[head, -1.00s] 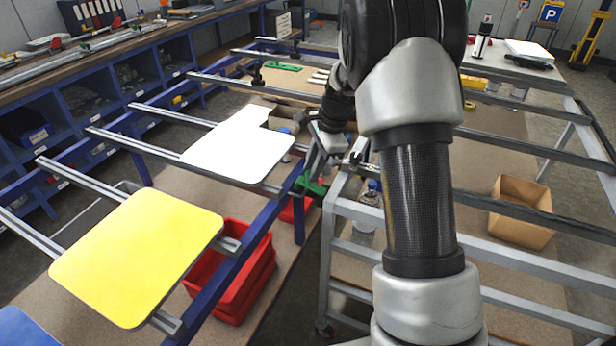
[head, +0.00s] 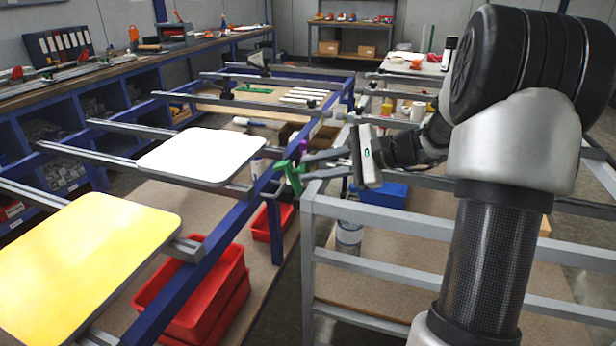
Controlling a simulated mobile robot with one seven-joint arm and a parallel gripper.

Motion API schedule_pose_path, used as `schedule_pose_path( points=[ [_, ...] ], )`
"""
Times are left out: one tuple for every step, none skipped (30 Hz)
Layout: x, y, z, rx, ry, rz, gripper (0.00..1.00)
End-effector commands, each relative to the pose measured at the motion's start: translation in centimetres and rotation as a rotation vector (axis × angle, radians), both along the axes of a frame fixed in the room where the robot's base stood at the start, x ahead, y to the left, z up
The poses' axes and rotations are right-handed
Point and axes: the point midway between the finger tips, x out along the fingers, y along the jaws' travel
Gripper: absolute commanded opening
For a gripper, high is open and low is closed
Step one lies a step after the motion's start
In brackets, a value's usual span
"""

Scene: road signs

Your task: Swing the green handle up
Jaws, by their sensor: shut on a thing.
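The green handle (head: 292,178) sits at the right end of the rail under the white sign plate (head: 201,154), beside the blue frame beam (head: 232,240). Its green arms spread upward and downward, and part of it is hidden by my fingers. My gripper (head: 304,165) reaches in from the right with its fingers pointing left. It is shut on the green handle. A small purple piece shows just above the fingertips.
A grey metal rack (head: 309,245) stands close below and right of my gripper. A yellow sign plate (head: 85,262) lies on nearer rails. Red bins (head: 205,300) stand beneath the blue beam. A blue bin (head: 385,193) lies behind the grey rack.

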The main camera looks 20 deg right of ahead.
Motion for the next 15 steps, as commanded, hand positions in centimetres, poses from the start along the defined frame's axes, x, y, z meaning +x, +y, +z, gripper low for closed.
schedule_pose_path(
  points=[
    [-0.13, -0.25, -0.39, 0.025, -0.014, -0.002, 0.0],
    [-0.15, -0.26, -0.27, 0.026, -0.019, -0.001, 0.0],
    [-0.22, -0.33, -0.31, 0.022, -0.017, 0.0, 0.0],
    [-0.29, -0.41, -0.36, 0.022, -0.016, 0.001, 0.0],
    [-0.35, -0.49, -0.42, 0.021, -0.015, 0.001, 0.0],
    [-0.42, -0.57, -0.5, 0.021, -0.014, 0.0, 0.0],
    [-0.47, -0.64, -0.56, 0.021, -0.014, 0.0, 0.0],
    [-0.52, -0.69, -0.61, 0.02, -0.013, 0.0, 0.0],
    [-0.58, -0.76, -0.69, 0.019, -0.011, 0.0, 0.0],
    [-0.62, -0.81, -0.74, 0.019, -0.011, 0.001, 0.0],
    [-0.65, -0.85, -0.81, 0.017, -0.01, 0.001, 0.0],
    [-0.69, -0.89, -0.86, 0.017, -0.009, 0.0, 0.0],
    [-0.71, -0.91, -0.91, 0.017, -0.008, 0.0, 0.0],
    [-0.73, -0.93, -0.94, 0.017, -0.007, 0.0, 0.0],
    [-0.76, -0.95, -0.99, 0.016, -0.007, 0.0, 0.0]
  ],
)
